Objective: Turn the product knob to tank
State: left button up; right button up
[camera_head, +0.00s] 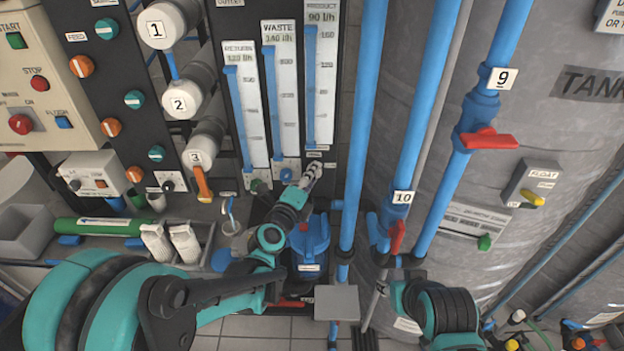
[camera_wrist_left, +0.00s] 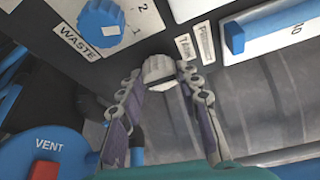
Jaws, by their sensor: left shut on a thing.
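The product knob (camera_wrist_left: 158,70) is a small pale grey ribbed knob on the dark panel. In the left wrist view it sits between the fingers of my left gripper (camera_wrist_left: 166,88), which is shut on it. Small labels, apparently tank and product, are beside the knob. In the head view my left gripper (camera_head: 313,172) reaches the panel just under the product gauge (camera_head: 322,75) and hides most of the knob.
A blue waste knob (camera_wrist_left: 100,20) is near my left gripper. A blue vent housing (camera_head: 310,240) stands below. Tall blue pipes (camera_head: 363,130) and a red-handled valve (camera_head: 488,139) are to the right, before the grey tank (camera_head: 560,130).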

dwell(0.6)
pick_arm(q)
jog(key=o, duration=1.1)
jog(key=shift+o, duration=0.2)
jog(key=f+v, duration=0.1)
jog(key=v, duration=1.1)
jog(key=shift+r+n, duration=0.3)
jog(key=shift+r, duration=0.1)
